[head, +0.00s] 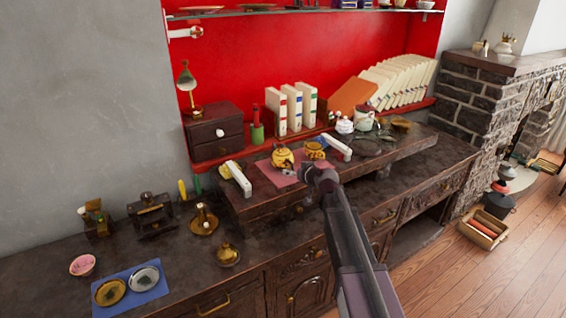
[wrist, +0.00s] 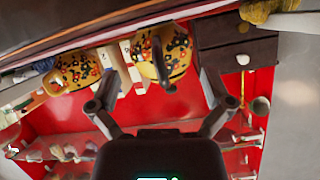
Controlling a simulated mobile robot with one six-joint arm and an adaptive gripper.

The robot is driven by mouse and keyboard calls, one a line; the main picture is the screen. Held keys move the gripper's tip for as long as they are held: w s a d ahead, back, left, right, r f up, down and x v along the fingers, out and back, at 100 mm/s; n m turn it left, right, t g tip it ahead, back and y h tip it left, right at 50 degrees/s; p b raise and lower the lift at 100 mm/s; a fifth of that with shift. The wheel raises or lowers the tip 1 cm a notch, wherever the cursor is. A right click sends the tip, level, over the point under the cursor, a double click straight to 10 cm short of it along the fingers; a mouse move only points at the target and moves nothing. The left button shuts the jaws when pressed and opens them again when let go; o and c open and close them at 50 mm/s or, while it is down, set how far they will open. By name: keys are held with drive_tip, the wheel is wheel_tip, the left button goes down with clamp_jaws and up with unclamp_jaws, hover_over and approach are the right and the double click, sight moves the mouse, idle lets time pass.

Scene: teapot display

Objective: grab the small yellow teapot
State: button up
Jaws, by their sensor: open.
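The small yellow teapot (head: 282,158) stands on a pink mat (head: 277,174) on the raised dark shelf of the sideboard. In the wrist view, which is upside down, the patterned yellow teapot (wrist: 176,52) appears between the finger ends of my gripper (wrist: 160,62). The fingers are spread with nothing held; they seem apart from the teapot, though the gap in depth is unclear. In the head view my gripper (head: 318,174) is just right of and in front of the teapot, and its fingers are hard to make out.
A yellow patterned cup (head: 315,150) stands close right of the teapot; it also shows in the wrist view (wrist: 74,73). White bars (head: 238,178) (head: 337,146) flank the mat. Books (head: 292,108) and a small drawer box (head: 213,133) stand behind. Another lidded pot (head: 344,126) is farther right.

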sight(288, 169)
drive_tip(key=shift+b+x, duration=1.05)
drive_tip(key=shift+x, duration=1.6)
drive_tip(key=shift+s, duration=0.1)
clamp_jaws()
